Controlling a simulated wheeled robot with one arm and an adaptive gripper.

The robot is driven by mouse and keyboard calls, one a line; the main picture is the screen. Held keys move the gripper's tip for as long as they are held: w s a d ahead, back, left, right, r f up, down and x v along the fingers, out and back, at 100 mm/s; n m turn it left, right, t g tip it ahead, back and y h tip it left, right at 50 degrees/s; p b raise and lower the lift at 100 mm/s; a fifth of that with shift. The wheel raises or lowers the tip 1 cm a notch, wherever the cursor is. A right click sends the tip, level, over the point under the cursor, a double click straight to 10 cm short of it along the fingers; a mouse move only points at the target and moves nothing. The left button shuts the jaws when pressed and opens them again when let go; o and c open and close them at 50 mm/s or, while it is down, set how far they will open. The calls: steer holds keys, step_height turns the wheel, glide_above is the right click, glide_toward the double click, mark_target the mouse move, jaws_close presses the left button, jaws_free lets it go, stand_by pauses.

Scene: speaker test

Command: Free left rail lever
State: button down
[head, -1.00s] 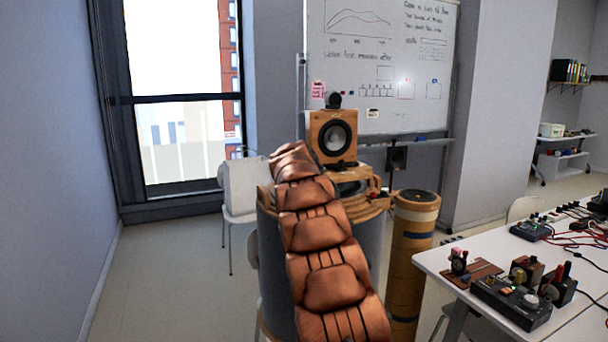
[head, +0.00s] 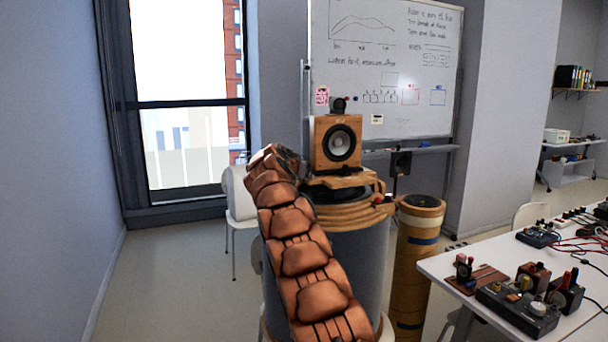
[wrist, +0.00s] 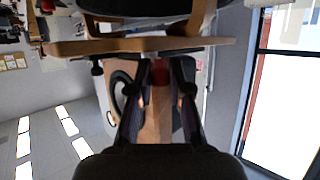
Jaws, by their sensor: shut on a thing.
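The wooden speaker (head: 336,143) with a black cone stands on a wooden plate on top of a grey drum with wooden rings (head: 352,215). A small red-tipped part (head: 378,198) shows at the right side of the rings. The left side is hidden behind my copper arm in the head view, and so is my gripper. In the wrist view, my gripper (wrist: 160,78) is shut on a small red piece (wrist: 160,72), seemingly the left rail lever. Its dark fingers stand on both sides of it. The lever's full shape and position are hidden.
A tall tan cylinder (head: 415,255) stands right of the drum. A white table (head: 445,268) with electronic boxes and cables is at the right. A white chair (head: 240,195) stands behind on the left. The floor at left is clear.

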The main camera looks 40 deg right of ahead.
steer(key=shift+w+a+m+g+h+p, duration=0.1)
steer(key=shift+w+m+g+h+p, duration=0.25)
steer(key=shift+m+p, duration=0.2)
steer(key=shift+w+g+p, duration=0.1)
steer(key=shift+g+p, duration=0.25)
steer(key=shift+m, duration=0.35)
stand_by(0.3)
steer(key=c, duration=1.1)
jaws_free()
steer(key=v, duration=1.1)
steer(key=shift+a+r, duration=0.15)
steer(key=shift+a, duration=0.2)
